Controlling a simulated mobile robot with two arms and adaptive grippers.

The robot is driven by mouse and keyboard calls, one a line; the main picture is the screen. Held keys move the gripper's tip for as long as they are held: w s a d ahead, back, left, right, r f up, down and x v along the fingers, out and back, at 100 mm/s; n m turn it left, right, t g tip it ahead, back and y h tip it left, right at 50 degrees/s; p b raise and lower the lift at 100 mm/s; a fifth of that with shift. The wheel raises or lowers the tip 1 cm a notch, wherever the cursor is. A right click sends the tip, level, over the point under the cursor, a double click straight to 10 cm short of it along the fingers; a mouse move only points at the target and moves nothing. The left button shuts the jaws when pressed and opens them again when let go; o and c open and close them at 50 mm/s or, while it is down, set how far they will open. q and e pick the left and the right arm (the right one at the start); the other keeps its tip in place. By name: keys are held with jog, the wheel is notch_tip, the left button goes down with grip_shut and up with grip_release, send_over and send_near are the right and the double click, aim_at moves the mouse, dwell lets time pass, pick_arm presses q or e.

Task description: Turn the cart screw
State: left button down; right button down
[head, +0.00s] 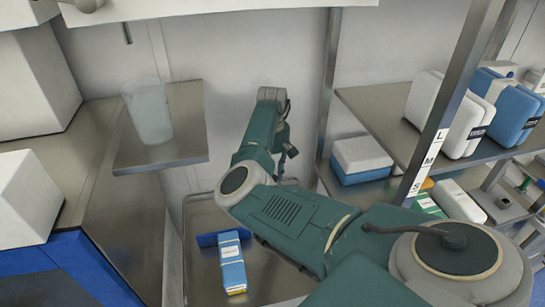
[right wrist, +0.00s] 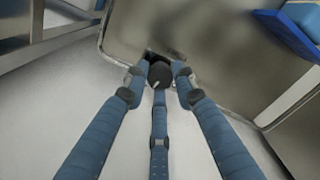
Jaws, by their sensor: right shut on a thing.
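The cart screw is a dark round knob (right wrist: 160,76) at the metal cart's rim in the right wrist view. My right gripper (right wrist: 160,70) is shut on it, with its blue-grey fingertips around the knob. In the head view my right arm reaches in from the lower right to the cart (head: 270,278). That arm hides the knob and the gripper's fingers there. My left gripper is not in view.
A blue and white box (head: 231,262) lies in the cart. A metal ledge (head: 190,125) with a translucent cup (head: 149,108) stands at the left. Shelves with blue and white boxes (head: 514,115) stand at the right. Pale floor (right wrist: 50,110) shows beside the cart.

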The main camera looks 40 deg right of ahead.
jog(key=m+p, duration=0.2)
jog(key=shift+r+m, duration=0.2)
jog(key=shift+m, duration=0.1)
jog(key=m+p, duration=0.2)
jog(key=m, duration=0.1)
jog(key=shift+m, duration=0.3)
jog(key=m+p, duration=0.2)
jog(key=m, duration=0.1)
jog(key=shift+m, duration=0.3)
jog(key=m+p, duration=0.1)
jog(key=m, duration=0.3)
jog(key=shift+m, duration=0.3)
jog(key=m, duration=0.3)
jog(key=shift+d+m+p, duration=0.1)
jog(key=shift+m+p, duration=0.2)
jog(key=shift+p, duration=0.1)
jog(key=m, duration=0.4)
jog(key=shift+m, duration=0.3)
jog(key=m, duration=0.4)
jog(key=shift+d+m, duration=0.1)
jog(key=shift+m, duration=2)
